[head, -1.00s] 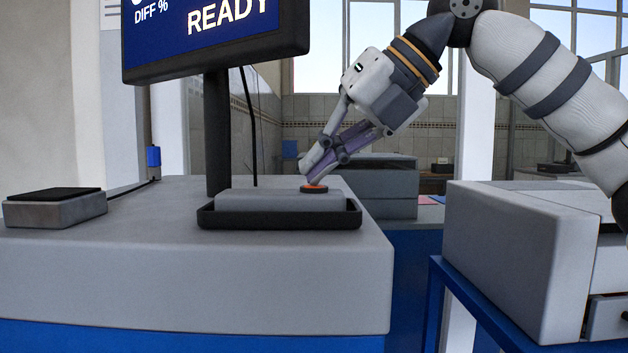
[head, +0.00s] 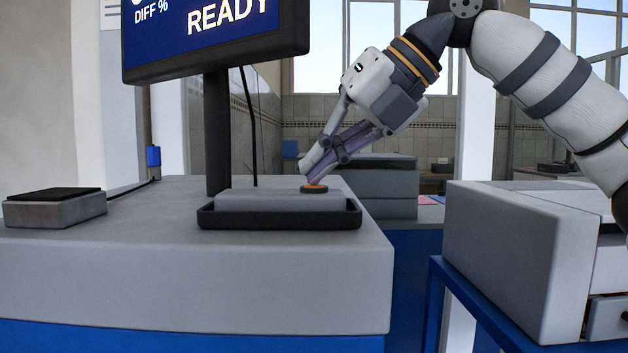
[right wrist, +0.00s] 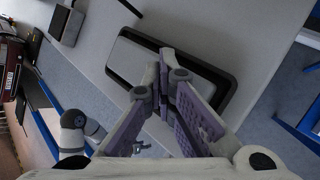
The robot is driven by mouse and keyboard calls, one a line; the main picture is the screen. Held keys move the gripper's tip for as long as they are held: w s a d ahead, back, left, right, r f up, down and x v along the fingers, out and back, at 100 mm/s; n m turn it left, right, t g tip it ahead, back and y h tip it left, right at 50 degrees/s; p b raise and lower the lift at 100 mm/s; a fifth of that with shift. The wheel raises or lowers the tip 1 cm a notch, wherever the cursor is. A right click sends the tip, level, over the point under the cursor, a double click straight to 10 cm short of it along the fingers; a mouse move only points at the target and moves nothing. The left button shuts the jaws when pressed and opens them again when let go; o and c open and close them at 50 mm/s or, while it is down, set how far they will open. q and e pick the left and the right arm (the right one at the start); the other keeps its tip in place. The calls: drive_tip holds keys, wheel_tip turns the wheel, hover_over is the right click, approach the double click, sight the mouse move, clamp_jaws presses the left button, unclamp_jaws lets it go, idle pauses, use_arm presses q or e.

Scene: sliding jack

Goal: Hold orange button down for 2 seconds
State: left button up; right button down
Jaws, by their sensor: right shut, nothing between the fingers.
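The orange button (head: 314,188) sits in a dark ring at the right end of a grey block (head: 258,201) in a black tray (head: 280,223) on the grey bench top. My right gripper (head: 309,176) is shut and empty. It slants down from the upper right, and its fingertips are at the button, seemingly touching it. How far the button is pressed cannot be told. In the right wrist view the closed fingers (right wrist: 162,62) reach over the tray and block, and they hide the button. The monitor (head: 215,35) above shows "READY". My left gripper is not in view.
The monitor's dark post (head: 216,135) stands behind the tray, with a black cable beside it. A low box with a dark top (head: 55,208) is on the left. A grey machine (head: 520,255) stands on a blue frame at the right. The bench front is clear.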

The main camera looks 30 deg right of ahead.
drive_tip(key=shift+r, duration=3.5)
